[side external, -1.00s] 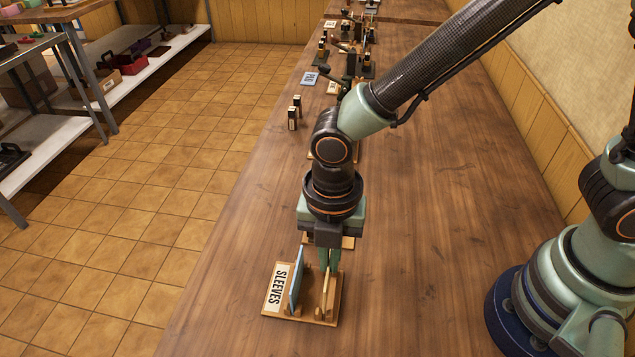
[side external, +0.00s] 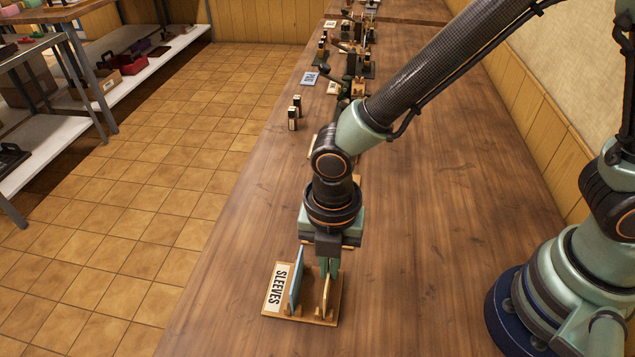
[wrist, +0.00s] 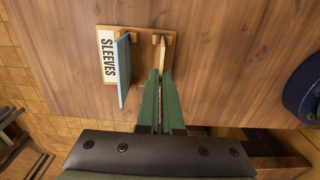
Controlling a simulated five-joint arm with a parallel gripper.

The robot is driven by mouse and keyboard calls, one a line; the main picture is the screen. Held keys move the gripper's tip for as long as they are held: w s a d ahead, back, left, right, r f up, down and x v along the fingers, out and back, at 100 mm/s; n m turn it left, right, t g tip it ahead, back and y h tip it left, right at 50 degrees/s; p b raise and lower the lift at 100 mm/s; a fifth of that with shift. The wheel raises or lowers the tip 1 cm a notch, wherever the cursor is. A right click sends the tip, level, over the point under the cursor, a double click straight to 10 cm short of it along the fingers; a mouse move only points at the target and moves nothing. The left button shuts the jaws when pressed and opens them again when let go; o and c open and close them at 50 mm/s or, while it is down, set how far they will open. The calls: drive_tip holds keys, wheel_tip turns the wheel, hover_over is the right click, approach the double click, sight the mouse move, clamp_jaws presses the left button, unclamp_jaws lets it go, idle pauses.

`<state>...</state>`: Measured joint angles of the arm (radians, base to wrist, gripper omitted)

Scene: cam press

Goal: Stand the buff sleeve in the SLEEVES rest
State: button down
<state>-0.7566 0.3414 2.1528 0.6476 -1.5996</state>
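The buff sleeve (side external: 327,299) is a thin upright plate, seen nearly edge-on, at the right-hand slot of the SLEEVES rest (side external: 309,317). Its edge also shows in the wrist view (wrist: 162,54). My gripper (side external: 329,273) is over the rest, with its green fingers close together on either side of the buff sleeve; in the wrist view the fingertips (wrist: 160,74) meet its near end. The fingers hide part of the sleeve, and I cannot tell whether its lower edge is fully seated. A light blue sleeve (side external: 296,280) stands in the left-hand slot, beside the SLEEVES label.
The wooden bench (side external: 430,230) is clear to the right of the rest. Two small dark-and-buff blocks (side external: 294,113) stand farther back, with a blue card (side external: 310,79) and several fixtures beyond. The bench's left edge is near the rest.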

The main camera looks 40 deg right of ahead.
drive_tip(key=shift+f, duration=0.15)
drive_tip(key=shift+c, duration=2.2)
unclamp_jaws()
drive_tip(key=shift+r, duration=3.5)
drive_tip(key=w+d+r+m+t, duration=0.1)
drive_tip(key=d+r+m, duration=0.3)
drive_tip(key=d+m, duration=0.4)
drive_tip(key=w+d+r+m+t, duration=0.1)
drive_tip(key=d+r+m, duration=0.3)
drive_tip(key=d+m, duration=0.4)
drive_tip(key=w+d+r+m+t, duration=0.1)
drive_tip(key=d+r+m+t, duration=0.2)
drive_tip(key=d+m, duration=0.5)
drive_tip(key=r+m, duration=0.1)
drive_tip(key=m, duration=0.2)
drive_tip(key=shift+r+t, duration=0.25)
drive_tip(key=shift+t, duration=0.05)
